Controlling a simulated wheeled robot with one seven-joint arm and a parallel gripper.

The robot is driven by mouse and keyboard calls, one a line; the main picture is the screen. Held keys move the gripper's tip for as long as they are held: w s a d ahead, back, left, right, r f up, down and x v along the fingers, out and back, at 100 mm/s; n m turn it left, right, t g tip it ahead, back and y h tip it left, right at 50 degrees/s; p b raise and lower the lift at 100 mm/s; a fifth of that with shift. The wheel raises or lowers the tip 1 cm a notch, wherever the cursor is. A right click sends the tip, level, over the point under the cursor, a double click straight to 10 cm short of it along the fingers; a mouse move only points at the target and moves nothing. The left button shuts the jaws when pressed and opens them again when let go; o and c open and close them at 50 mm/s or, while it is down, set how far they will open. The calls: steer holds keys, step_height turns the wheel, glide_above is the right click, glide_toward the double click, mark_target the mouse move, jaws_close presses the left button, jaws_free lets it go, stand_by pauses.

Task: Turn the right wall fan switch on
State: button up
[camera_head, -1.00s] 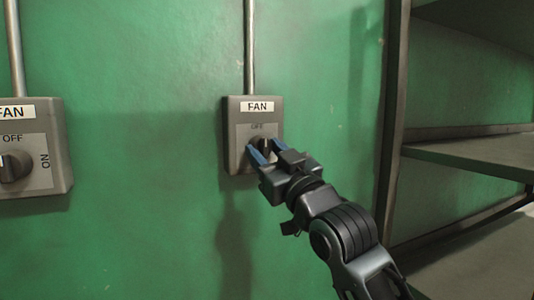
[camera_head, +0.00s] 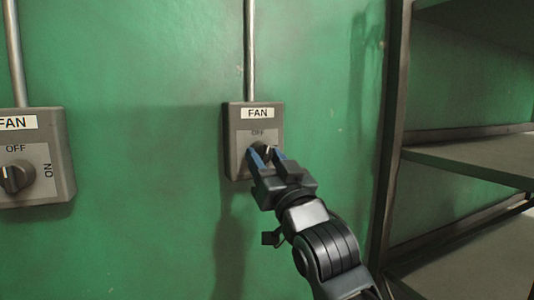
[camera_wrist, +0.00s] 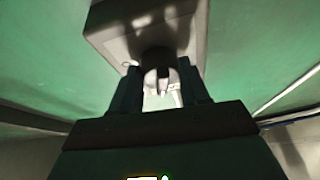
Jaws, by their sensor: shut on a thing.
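The right fan switch (camera_head: 235,140) is a grey box on the green wall in the head view, with a FAN label on top and OFF printed above its dark round knob (camera_head: 264,150). My gripper (camera_head: 266,156) is shut on the knob, with one blue finger on each side of it. In the wrist view the knob (camera_wrist: 158,58) sits between the two dark fingers, below the grey switch box (camera_wrist: 110,38). The gripper hides part of the knob and the ON mark, so I cannot tell the knob's exact angle.
A second fan switch (camera_head: 45,130) is on the wall at the left, its knob beside the OFF and ON marks. Metal conduits run up from both boxes. A metal shelf rack (camera_head: 393,150) stands close on the right. The wall between the switches is clear.

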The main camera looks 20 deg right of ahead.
steer(key=m+h, duration=0.1)
steer(key=m+h+b, duration=0.1)
steer(key=m, duration=0.1)
steer(key=m+b, duration=0.1)
steer(key=shift+a+f+m+h, duration=0.2)
steer(key=shift+a+m+h, duration=0.1)
steer(key=shift+m+h, duration=0.1)
steer(key=m+h+b, duration=0.1)
steer(key=m+b, duration=0.2)
steer(key=m+g+h+b, duration=0.1)
steer(key=m+b, duration=0.2)
steer(key=shift+a+m+h, duration=0.1)
steer(key=shift+m+h, duration=0.2)
steer(key=shift+h, duration=0.1)
steer(key=m+g+b, duration=0.1)
steer(key=m, duration=0.1)
steer(key=m+g+h+b, duration=0.1)
steer(key=m+b, duration=0.1)
steer(key=shift+r+h, duration=0.2)
steer(key=shift+h, duration=0.1)
steer(key=shift+r+m+g+b, duration=0.15)
steer(key=shift+m+g+b, duration=0.25)
steer(key=shift+m, duration=0.65)
steer(key=shift+r+m+g+b, duration=0.1)
steer(key=shift+m+g+b, duration=0.3)
steer(key=shift+m, duration=0.65)
steer(key=o, duration=1)
steer(key=shift+o, duration=0.2)
